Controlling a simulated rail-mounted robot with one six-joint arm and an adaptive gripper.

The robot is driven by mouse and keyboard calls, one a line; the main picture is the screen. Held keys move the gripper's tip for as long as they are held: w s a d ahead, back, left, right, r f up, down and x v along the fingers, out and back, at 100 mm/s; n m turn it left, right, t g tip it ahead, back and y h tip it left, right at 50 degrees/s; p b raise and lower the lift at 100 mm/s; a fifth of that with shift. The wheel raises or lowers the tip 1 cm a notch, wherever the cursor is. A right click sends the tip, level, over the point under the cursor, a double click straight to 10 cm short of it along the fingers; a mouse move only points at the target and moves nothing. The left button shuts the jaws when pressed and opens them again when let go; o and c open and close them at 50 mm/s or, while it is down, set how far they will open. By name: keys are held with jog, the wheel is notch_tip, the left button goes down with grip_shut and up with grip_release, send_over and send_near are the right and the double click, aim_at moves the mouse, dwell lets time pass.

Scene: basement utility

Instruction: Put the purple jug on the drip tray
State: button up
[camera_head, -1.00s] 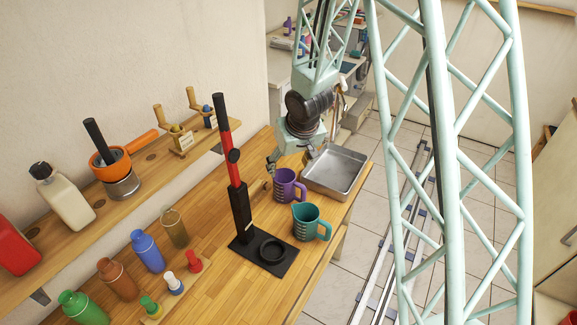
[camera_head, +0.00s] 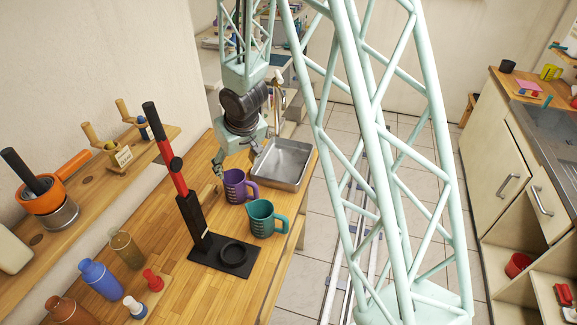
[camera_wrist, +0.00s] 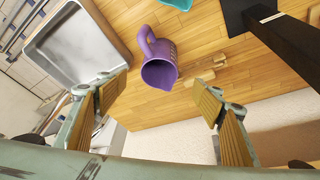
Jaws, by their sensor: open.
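The purple jug (camera_head: 234,187) stands upright on the wooden worktop, its handle toward the right of the head view. The drip tray (camera_head: 283,163), a shallow grey metal pan, lies empty just behind and right of the jug. In the wrist view the jug (camera_wrist: 160,62) shows its dark open mouth, and the tray (camera_wrist: 78,47) is at upper left. My gripper (camera_wrist: 158,92) is open and empty, its wood-coloured fingers spread to either side of the jug's mouth in the picture.
A teal jug (camera_head: 262,219) stands close in front of the purple one. A black stand (camera_head: 219,254) with a tall red and black lever is at front left. Several bottles and a wall shelf (camera_head: 95,180) line the left. Bare worktop (camera_head: 165,258) shows between.

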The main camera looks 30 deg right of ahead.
jog(key=s+d+r+m+h, duration=0.1)
jog(key=s+d+r, duration=0.1)
jog(key=s+r, duration=0.85)
jog(key=s+d+r+h, duration=0.15)
jog(key=s+r, duration=0.55)
jog(key=r, duration=0.7)
jog(key=s+a+r, duration=0.1)
jog(key=s+r, duration=0.2)
jog(key=s, duration=0.6)
jog(key=s+a+r+y, duration=0.1)
jog(key=s+r, duration=0.2)
jog(key=s, duration=0.6)
jog(key=s+a+r+y, duration=0.1)
jog(key=s+a+r, duration=0.1)
jog(key=s, duration=0.7)
jog(key=shift+r+g, duration=0.3)
jog(key=shift+r, duration=0.45)
jog(key=shift+s, duration=0.1)
jog(key=c, duration=1.2)
jog(key=shift+f, duration=0.15)
